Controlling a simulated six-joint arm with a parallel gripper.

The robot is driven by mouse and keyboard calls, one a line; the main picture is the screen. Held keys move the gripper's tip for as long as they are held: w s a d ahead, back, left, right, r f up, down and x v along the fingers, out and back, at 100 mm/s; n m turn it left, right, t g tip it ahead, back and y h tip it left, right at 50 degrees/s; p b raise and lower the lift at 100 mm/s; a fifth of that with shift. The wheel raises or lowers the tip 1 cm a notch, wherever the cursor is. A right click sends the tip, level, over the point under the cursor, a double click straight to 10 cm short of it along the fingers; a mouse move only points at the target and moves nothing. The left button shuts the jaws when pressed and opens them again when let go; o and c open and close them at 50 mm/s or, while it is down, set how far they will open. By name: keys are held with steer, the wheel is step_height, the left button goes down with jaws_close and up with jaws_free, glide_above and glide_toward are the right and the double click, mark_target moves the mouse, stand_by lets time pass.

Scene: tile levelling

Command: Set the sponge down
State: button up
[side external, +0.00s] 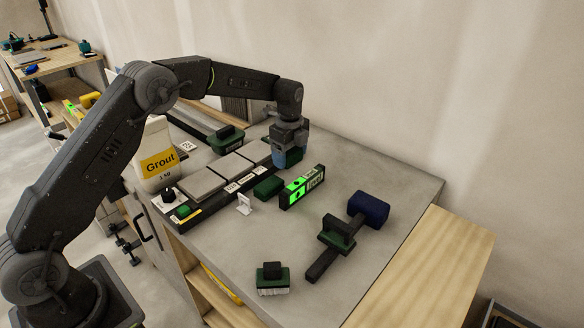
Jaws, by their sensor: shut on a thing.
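A light-blue block, which looks like the sponge (281,160), is under my gripper (289,146) near the back of the grey worktop (390,182). My gripper points down and is shut on it. Its underside is partly hidden, so I cannot tell whether it touches the surface. A dark green item (296,156) shows just right of and behind it. A row of grey tiles (202,183) lies to its left.
A lit green level (302,187) and a green block (268,187) stand in front. A blue-headed mallet (368,208), a green-based tool (337,235) and a brush (272,279) lie nearer. A grout bag (157,158) stands left. The right back worktop is clear.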

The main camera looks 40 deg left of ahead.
mark_target(292, 177)
steer(key=shift+w+d+f, duration=0.15)
steer(key=shift+d+f, duration=0.15)
steer(key=shift+f, duration=1.85)
steer(key=shift+f, duration=0.2)
steer(key=o, duration=0.9)
